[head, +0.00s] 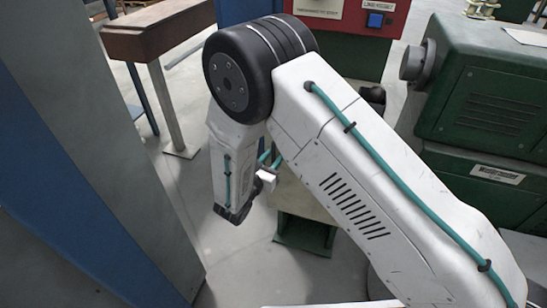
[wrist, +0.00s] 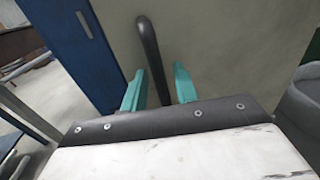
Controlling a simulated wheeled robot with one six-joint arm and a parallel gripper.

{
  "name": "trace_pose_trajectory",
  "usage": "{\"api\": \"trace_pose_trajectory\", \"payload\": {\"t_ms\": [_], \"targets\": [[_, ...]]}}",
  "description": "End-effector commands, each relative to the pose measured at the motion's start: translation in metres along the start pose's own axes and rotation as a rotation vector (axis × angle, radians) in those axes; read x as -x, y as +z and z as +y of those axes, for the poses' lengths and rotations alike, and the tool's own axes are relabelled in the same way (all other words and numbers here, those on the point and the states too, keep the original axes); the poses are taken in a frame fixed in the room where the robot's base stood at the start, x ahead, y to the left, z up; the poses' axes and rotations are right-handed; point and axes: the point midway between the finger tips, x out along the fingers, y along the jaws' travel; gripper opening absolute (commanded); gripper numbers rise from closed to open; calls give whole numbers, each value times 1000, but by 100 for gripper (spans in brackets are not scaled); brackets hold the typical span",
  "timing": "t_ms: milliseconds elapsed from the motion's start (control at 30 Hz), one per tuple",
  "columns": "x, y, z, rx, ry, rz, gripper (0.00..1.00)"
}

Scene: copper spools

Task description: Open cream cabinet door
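The cream cabinet door (wrist: 235,50) fills the middle and right of the wrist view as a flat dull panel. A dark, upright bar handle (wrist: 148,45) stands on it, with a bent top end. My gripper (wrist: 160,88) has its two teal fingers apart, and the handle's lower part appears between them, nearer the left finger. I cannot tell whether a finger touches it. In the head view, a pale cream surface (head: 298,198) shows partly behind my arm; I cannot tell whether it is this door. My fingertips are not clear there.
A blue panel (wrist: 72,45) with a pale slot stands left in the wrist view. A large grey panel (head: 95,120) with a blue side is close at left in the head view. A green machine (head: 490,95) stands at right. Some grey floor (head: 225,260) is clear.

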Motion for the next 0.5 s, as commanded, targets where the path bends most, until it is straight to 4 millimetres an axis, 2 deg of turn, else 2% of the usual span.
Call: {"api": "trace_pose_trajectory", "payload": {"t_ms": [333, 433, 500], "targets": [[-6, 0, 0, 0, -1, 0, 30], [-6, 0, 0, 0, -1, 0, 2], [-6, 0, 0, 0, -1, 0, 0]]}}
